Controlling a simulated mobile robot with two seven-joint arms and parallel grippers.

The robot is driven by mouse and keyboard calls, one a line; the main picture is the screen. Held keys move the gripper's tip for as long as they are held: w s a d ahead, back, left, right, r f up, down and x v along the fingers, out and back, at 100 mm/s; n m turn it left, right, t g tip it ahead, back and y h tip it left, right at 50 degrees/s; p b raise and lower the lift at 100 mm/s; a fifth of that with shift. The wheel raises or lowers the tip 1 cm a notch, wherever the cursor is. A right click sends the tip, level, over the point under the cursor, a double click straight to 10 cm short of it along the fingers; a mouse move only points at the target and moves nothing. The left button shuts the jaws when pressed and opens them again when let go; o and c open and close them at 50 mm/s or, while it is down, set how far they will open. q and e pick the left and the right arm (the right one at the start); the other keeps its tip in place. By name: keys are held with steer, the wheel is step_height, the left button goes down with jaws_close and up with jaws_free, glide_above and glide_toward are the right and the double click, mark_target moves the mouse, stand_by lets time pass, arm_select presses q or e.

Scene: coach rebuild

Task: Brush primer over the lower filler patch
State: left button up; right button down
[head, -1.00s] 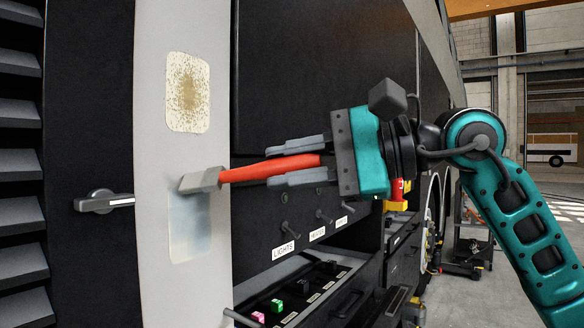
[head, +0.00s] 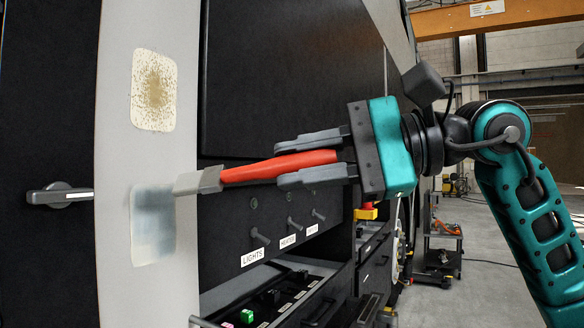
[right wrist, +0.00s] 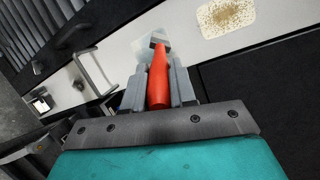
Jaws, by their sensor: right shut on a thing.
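The lower filler patch (head: 153,240) is a blue-grey, uneven rectangle on the pale vertical strip, darker toward its top. The brush (head: 280,167) has a red handle and a grey head (head: 199,182). My right gripper (head: 293,163) is shut on the handle, with the head pointing left. The head is at the patch's upper right edge; I cannot tell whether it touches. In the right wrist view the brush (right wrist: 158,80) points up toward the strip and partly hides the patch (right wrist: 147,50). My left gripper is not in view.
A cream, brown-speckled upper patch (head: 153,90) sits above on the strip (head: 115,150). Labelled switches (head: 260,238) and an open drawer (head: 270,300) are below the brush. A cart (head: 440,250) stands at right.

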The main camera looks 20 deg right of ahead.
mark_target(330, 154)
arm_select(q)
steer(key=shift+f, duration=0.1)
arm_select(e)
steer(key=shift+s+d+b, duration=0.35)
steer(key=shift+s+d, duration=0.05)
steer(key=shift+s, duration=0.05)
steer(key=shift+s+d+b, duration=0.3)
steer(key=shift+s+d, duration=0.25)
steer(key=shift+s, duration=0.2)
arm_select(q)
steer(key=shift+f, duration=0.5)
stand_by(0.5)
arm_select(e)
step_height(330, 154, down, 10)
steer(key=a+b, duration=0.1)
steer(key=b, duration=0.1)
arm_select(q)
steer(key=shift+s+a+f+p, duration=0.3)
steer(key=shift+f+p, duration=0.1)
steer(key=shift+p, duration=0.85)
arm_select(e)
steer(key=w+a+f, duration=0.1)
steer(key=w+a, duration=0.2)
steer(key=w, duration=0.2)
steer(key=shift+w+a, duration=0.35)
steer(key=shift+a, duration=0.05)
